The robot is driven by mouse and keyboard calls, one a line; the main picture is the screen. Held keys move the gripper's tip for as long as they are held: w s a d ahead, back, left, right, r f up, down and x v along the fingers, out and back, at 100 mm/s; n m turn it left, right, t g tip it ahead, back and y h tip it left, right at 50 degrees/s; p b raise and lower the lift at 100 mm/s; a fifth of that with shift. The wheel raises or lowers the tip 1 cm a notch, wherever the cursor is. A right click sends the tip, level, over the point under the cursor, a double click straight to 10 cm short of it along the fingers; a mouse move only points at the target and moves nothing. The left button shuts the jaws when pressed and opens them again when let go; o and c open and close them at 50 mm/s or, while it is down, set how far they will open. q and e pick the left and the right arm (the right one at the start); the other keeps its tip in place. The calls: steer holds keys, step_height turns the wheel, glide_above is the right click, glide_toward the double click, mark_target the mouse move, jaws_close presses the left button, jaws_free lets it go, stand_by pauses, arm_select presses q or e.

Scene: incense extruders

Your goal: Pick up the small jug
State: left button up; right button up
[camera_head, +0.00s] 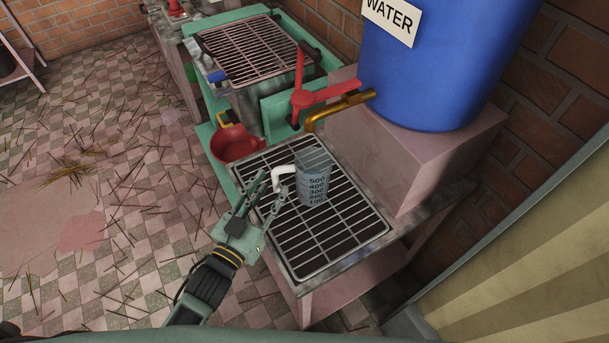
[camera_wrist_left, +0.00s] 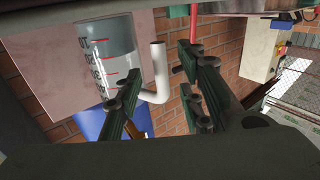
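The small jug (camera_head: 314,183) is a grey-blue measuring cup with dark number marks and a white handle. It stands upright on the metal grate (camera_head: 330,237) below the tap. My left gripper (camera_head: 272,184) is at its left, on the handle side, with its fingers apart. In the left wrist view the jug (camera_wrist_left: 108,55) appears turned, and its white handle lies between the open fingers of the gripper (camera_wrist_left: 160,68). I see no clear contact. My right gripper is not in view.
A blue water barrel (camera_head: 430,60) stands on a pink block (camera_head: 385,140) behind the jug. A red bowl (camera_head: 236,145) and another grate (camera_head: 250,50) are farther back.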

mark_target(274, 185)
arm_select(q)
steer(key=x, duration=0.3)
steer(key=shift+w+f, duration=0.1)
steer(key=shift+w, duration=0.15)
steer(key=shift+c, duration=1.1)
jaws_close()
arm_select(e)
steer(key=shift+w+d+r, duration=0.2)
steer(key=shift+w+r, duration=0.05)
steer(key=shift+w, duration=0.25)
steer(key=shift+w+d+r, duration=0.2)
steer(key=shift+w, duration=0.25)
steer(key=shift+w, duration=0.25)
